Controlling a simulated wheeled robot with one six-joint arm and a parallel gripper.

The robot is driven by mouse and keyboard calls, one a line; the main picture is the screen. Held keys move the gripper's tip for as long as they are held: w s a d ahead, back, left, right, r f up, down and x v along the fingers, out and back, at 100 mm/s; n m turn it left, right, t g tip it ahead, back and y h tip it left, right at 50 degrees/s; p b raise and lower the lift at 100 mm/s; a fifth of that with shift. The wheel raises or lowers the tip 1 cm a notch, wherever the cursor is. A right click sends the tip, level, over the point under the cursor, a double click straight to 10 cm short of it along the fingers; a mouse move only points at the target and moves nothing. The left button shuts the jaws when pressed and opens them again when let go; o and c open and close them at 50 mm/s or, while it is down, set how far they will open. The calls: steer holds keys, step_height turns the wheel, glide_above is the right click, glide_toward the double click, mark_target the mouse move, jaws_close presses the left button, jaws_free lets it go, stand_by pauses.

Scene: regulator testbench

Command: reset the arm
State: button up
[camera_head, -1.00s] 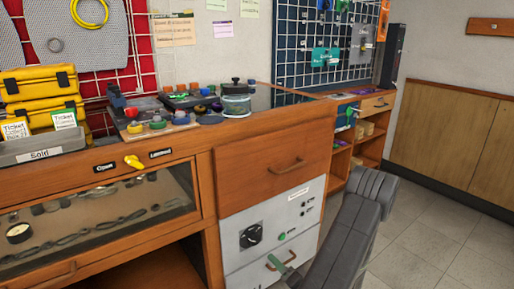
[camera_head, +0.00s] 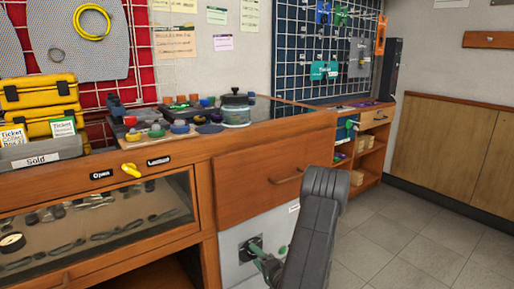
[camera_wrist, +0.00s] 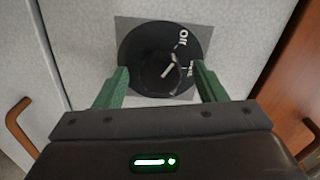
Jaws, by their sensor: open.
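My gripper (camera_wrist: 162,80) is open, its two green fingers on either side of the lower part of a round black dial (camera_wrist: 150,48). I cannot tell whether the fingers touch the dial. The dial has a white pointer mark and white lettering at its right side, and sits on a grey square plate (camera_wrist: 124,26). In the head view, my gripper (camera_head: 262,258) is in front of the light grey panel (camera_head: 232,270) below the wooden drawer, at the dial (camera_head: 247,246). My dark arm hides the panel's right part.
A wooden drawer (camera_head: 255,180) with a handle is above the panel. To the left is a glass-front case (camera_head: 100,215) with a yellow knob (camera_head: 130,169) above it. The counter holds a jar (camera_head: 236,108) and yellow boxes (camera_head: 40,92). Open floor (camera_head: 420,240) lies to the right.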

steer(key=m, duration=0.5)
steer(key=shift+r+m, duration=0.1)
steer(key=shift+m, duration=0.2)
steer(key=m+p, duration=0.9)
steer(key=m, duration=0.1)
steer(key=shift+w+d+r+m+p, duration=0.1)
steer(key=shift+r+m+p, duration=0.05)
steer(key=shift+m+p, duration=0.25)
